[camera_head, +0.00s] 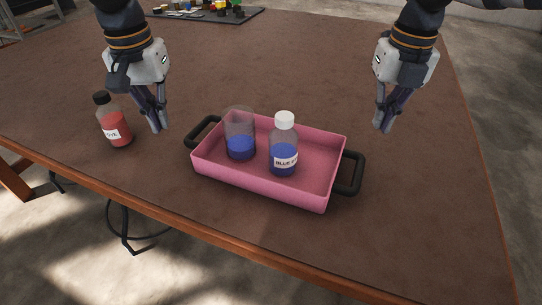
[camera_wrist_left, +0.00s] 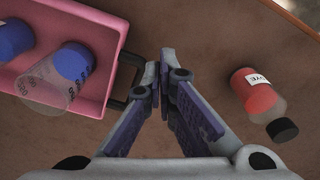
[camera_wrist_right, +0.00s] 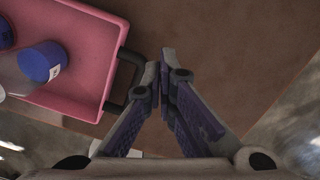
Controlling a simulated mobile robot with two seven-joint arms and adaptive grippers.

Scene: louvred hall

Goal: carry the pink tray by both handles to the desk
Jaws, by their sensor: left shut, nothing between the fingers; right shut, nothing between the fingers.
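The pink tray (camera_head: 312,146) sits on the brown table with a black handle at each end. Its left handle (camera_head: 203,132) and right handle (camera_head: 352,173) are both free. A glass beaker (camera_head: 239,143) with blue liquid and a white-capped bottle (camera_head: 284,150) with blue liquid stand upright in it. My left gripper (camera_head: 157,128) is shut and empty, above the table left of the left handle. My right gripper (camera_head: 382,128) is shut and empty, above the table beyond and right of the right handle. In the wrist views, the left fingertips (camera_wrist_left: 162,52) and right fingertips (camera_wrist_right: 163,52) are beside the handles, apart from them.
A bottle of red liquid (camera_head: 115,122) with a black cap stands left of the tray, near my left gripper. A dark board (camera_head: 207,13) with small coloured items lies at the far edge. The table (camera_head: 437,220) is clear right of the tray.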

